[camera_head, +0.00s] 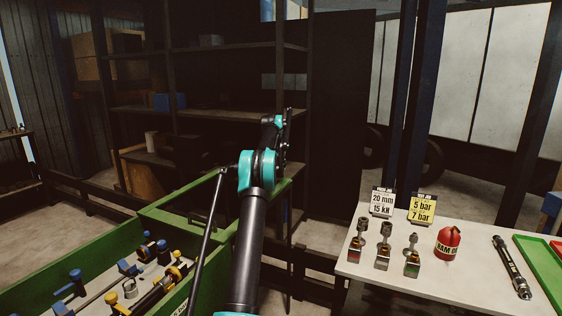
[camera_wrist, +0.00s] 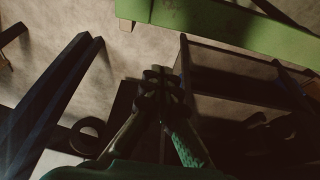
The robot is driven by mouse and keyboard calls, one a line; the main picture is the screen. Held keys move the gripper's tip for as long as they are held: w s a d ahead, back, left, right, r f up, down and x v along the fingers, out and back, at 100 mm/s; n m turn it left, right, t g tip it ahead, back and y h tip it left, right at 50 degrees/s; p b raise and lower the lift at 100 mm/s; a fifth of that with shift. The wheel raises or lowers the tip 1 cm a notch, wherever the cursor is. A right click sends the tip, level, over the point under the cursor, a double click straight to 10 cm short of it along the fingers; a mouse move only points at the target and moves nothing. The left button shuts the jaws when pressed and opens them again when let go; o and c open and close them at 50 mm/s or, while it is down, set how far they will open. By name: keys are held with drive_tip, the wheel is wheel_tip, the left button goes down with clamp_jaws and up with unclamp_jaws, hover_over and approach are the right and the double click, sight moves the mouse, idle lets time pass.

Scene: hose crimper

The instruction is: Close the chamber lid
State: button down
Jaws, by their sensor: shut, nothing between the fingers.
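The green chamber (camera_head: 60,262) is at the lower left in the head view, its top open and blue, yellow and metal fittings inside. In the wrist view my gripper's fingertips (camera_wrist: 160,82) are together and empty. A green edge (camera_wrist: 225,25) crosses the top there, clear of the fingers.
A white table (camera_head: 450,278) at the right holds several metal fittings, two signs, a red container (camera_head: 448,242) and a green tray (camera_head: 543,266). Dark shelving (camera_head: 205,112) stands behind my gripper. Dark posts (camera_head: 420,100) rise behind the table.

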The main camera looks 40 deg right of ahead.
drive_tip(key=shift+s+a+f, duration=0.3)
drive_tip(key=shift+a+f, duration=0.35)
drive_tip(key=shift+f, duration=0.3)
drive_tip(key=shift+s+a+f, duration=0.25)
drive_tip(key=shift+a+f, duration=0.35)
drive_tip(key=shift+f, duration=0.3)
